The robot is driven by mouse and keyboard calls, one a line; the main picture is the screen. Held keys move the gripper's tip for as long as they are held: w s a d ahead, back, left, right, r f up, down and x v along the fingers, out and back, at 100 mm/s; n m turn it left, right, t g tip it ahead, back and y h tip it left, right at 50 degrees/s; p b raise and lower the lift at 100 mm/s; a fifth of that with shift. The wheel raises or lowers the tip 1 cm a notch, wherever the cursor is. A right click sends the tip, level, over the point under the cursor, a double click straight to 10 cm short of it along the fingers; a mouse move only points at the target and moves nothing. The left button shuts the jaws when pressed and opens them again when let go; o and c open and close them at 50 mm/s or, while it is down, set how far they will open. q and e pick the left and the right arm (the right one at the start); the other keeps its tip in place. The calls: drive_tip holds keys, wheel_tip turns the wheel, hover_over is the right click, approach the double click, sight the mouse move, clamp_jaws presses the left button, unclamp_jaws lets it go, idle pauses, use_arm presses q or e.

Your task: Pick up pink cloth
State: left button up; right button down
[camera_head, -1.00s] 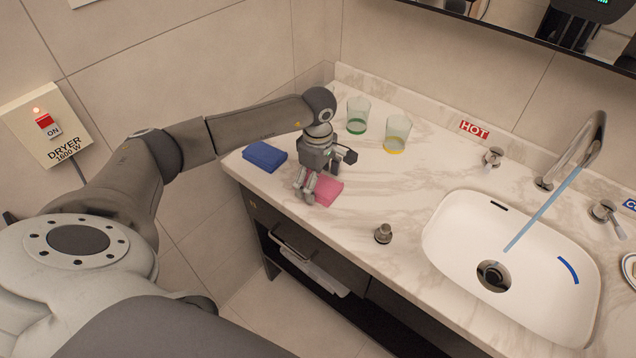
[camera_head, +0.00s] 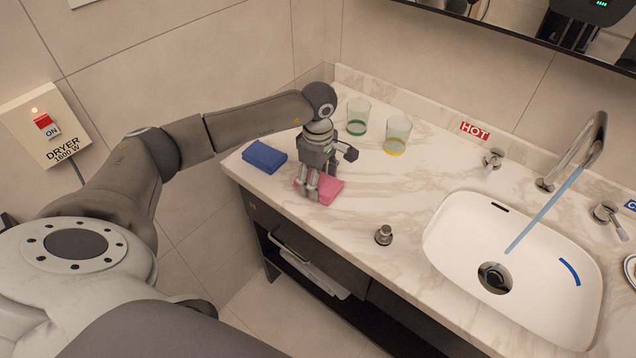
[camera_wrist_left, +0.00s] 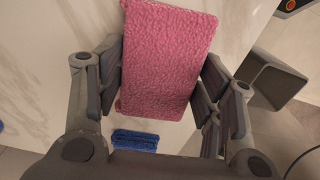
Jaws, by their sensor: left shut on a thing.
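The pink cloth (camera_head: 328,190) is a folded, fuzzy block at the left front of the marble counter. My left gripper (camera_head: 318,190) points down at it and is shut on it, its fingers on either side of the cloth. In the left wrist view the pink cloth (camera_wrist_left: 165,60) lies between the two fingers of my left gripper (camera_wrist_left: 160,100). Whether the cloth is clear of the counter I cannot tell. My right gripper is not in view.
A folded blue cloth (camera_head: 264,156) lies left of the gripper. Two glasses, one green-bottomed (camera_head: 357,117) and one yellow-bottomed (camera_head: 397,136), stand behind it. A metal plug (camera_head: 383,235) is near the front edge. A white sink (camera_head: 450,235) with running water is at right.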

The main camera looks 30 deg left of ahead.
use_arm(q)
drive_tip(key=s+d+r+b, duration=0.4)
drive_tip(key=s+d+r, duration=0.2)
drive_tip(key=s+r, duration=0.6)
drive_tip(key=shift+s+d, duration=0.2)
drive_tip(key=shift+s, duration=0.05)
drive_tip(key=shift+f, duration=0.1)
